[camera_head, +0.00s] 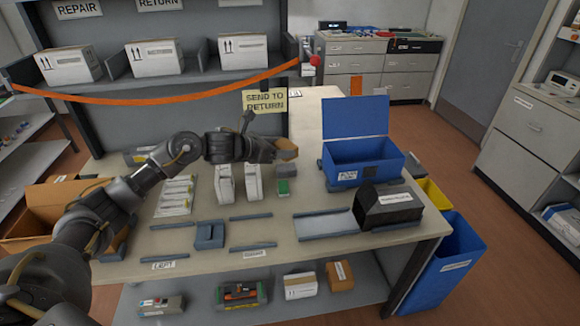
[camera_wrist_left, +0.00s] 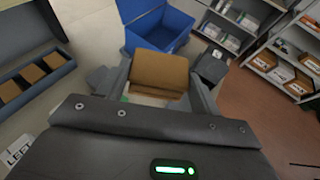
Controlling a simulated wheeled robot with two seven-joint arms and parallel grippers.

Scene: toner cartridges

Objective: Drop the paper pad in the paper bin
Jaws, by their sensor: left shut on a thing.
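My left gripper (camera_head: 284,148) is shut on a brown-topped block, which I take to be the paper pad (camera_head: 288,143). It is held above the table near the hanging sign. In the left wrist view the pad (camera_wrist_left: 160,70) sits between the two fingers, with a pale layer under its brown face. A tall open blue bin (camera_head: 452,264) stands on the floor at the table's right end. An open blue box with a raised lid (camera_head: 357,120) stands on the table, right of the gripper. Their labels are too small to read, so I cannot tell which is the paper bin. My right gripper is not in view.
A black device (camera_head: 388,207) sits at the table's right edge, near a yellow bin (camera_head: 432,196). White cartons (camera_head: 224,183), a green-and-grey block (camera_head: 284,187) and a blue-grey holder (camera_head: 209,234) stand on the table. A shelf with an orange band (camera_head: 170,97) rises behind. The front middle has free room.

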